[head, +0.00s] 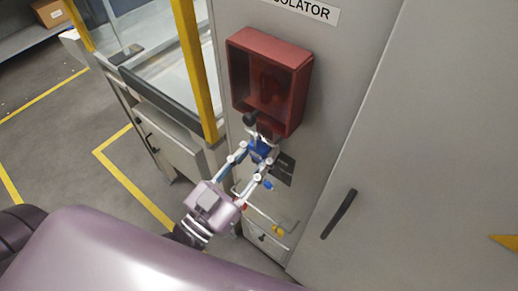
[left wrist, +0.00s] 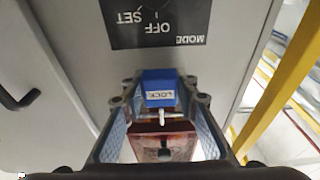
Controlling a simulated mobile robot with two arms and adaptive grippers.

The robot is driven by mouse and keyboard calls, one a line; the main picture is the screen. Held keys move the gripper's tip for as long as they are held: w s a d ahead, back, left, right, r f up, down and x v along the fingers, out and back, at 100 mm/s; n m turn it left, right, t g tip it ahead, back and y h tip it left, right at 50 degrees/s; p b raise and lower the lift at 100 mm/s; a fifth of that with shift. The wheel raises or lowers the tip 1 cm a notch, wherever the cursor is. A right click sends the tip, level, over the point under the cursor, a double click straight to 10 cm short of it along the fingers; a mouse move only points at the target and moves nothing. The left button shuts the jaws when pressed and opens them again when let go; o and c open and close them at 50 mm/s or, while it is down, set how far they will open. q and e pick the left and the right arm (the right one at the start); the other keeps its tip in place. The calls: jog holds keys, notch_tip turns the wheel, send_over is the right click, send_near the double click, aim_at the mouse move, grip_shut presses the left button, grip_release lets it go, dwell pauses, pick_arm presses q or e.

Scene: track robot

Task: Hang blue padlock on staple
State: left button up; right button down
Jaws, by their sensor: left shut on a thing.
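The blue padlock (head: 261,151) is between the fingertips of my left gripper (head: 262,148), just below the red box on the grey cabinet. In the left wrist view the padlock (left wrist: 159,88) shows its "LOCK" label, with a finger on each side. My left gripper (left wrist: 158,98) is shut on it. A pale metal rod or shackle shows beside the padlock there. I cannot make out the staple clearly in either view. My right gripper is not in view.
A red box with a dark window (head: 270,80) juts from the cabinet above the padlock. A black knob (head: 249,118) sits by its lower edge. A black label plate (head: 284,169) is right of the gripper. A yellow piece (head: 277,230) hangs low. A door handle (head: 339,214) stands right.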

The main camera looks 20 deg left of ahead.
pick_arm(q)
jog(key=o, duration=1.3)
jog(key=shift+c, duration=0.2)
jog(key=v, duration=1.2)
jog(key=s+a+f+g+y+b, duration=0.1)
jog(key=a+f+g+y, duration=0.2)
jog(key=f, duration=1.8)
jog(key=s+a+f+g+y+b, duration=0.1)
jog(key=a+f+g, duration=0.3)
jog(key=f, duration=1.7)
jog(key=s+f+g+y+b, duration=0.1)
jog(key=s+f+g, duration=0.4)
jog(key=s+f, duration=0.4)
jog(key=s+f+n+g+y+b, duration=0.1)
jog(key=s+f+g, duration=0.5)
jog(key=f, duration=0.9)
jog(key=s+y, duration=0.1)
jog(key=s, duration=0.2)
jog(key=shift+s+a+f+n, duration=0.25)
jog(key=shift+a+f+n, duration=0.05)
jog(key=shift+a, duration=0.1)
